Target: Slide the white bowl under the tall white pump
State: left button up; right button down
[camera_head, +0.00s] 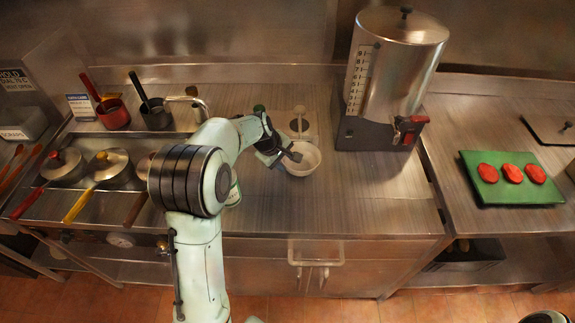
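The white bowl (306,163) stands upright on the steel counter, in front of a small pump with a pale, tall top (299,112) in a metal holder. The bowl is in front of the pump, not clearly beneath it. My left gripper (281,157) is at the bowl's left rim. Its dark fingers look apart, one over the inside of the bowl and one outside the left wall. Whether they touch the bowl cannot be told.
A large steel dispenser (397,70) with a red tap stands right of the bowl. Lidded pots (107,167) with coloured handles sit at left. A green tray (512,192) with red patties lies at far right. The counter in front of the bowl is clear.

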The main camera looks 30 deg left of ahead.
aim_at(288, 166)
pick_arm(q)
jog(key=shift+x, duration=2.25)
grip_shut()
